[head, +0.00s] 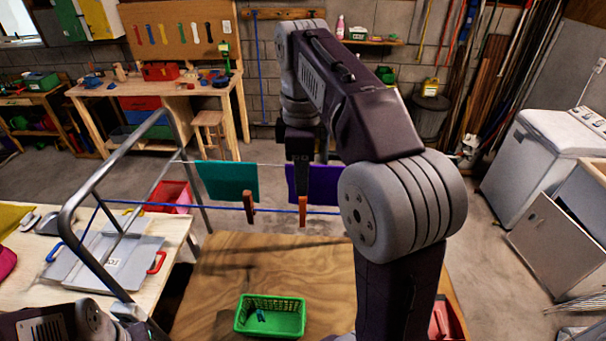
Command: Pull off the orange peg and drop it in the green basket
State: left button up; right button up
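An orange peg (303,212) hangs upright on the blue line, at the lower edge of a purple cloth (328,186). A browner peg (249,208) hangs left of it, below a teal cloth (228,183). My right gripper (302,188) points down right at the top of the orange peg. Its fingers overlap the peg's upper end, and I cannot tell if they are closed on it. The green basket (271,332) stands on the wooden table below, with small dark teal items (260,315) inside. My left arm shows at the lower left; its fingertips are out of view.
A metal rack frame (112,160) rises on the left and carries the line. A side table (30,270) at the left holds grey panels. A red bin (172,193) is on the floor behind. The wooden table (240,262) is bare between line and basket.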

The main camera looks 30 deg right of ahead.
aim_at(304, 199)
notch_tip(304, 199, down, 6)
jog(key=b, duration=0.4)
jog(key=shift+s+f, duration=0.1)
jog(key=shift+s, duration=0.05)
jog(key=shift+f+b, duration=0.2)
jog(key=shift+b, duration=0.1)
pick_arm(q)
notch_tip(304, 199, down, 6)
jog(key=shift+r, duration=0.2)
pick_arm(e)
jog(key=shift+w, duration=0.25)
jog(key=shift+s, duration=0.15)
grip_shut()
pick_arm(q)
jog(key=shift+s, duration=0.1)
jog(key=shift+r, duration=0.1)
pick_arm(e)
jog(key=shift+r, duration=0.1)
notch_tip(304, 199, up, 6)
jog(key=p, duration=0.7)
pick_arm(q)
notch_tip(304, 199, up, 6)
jog(key=shift+r, duration=0.2)
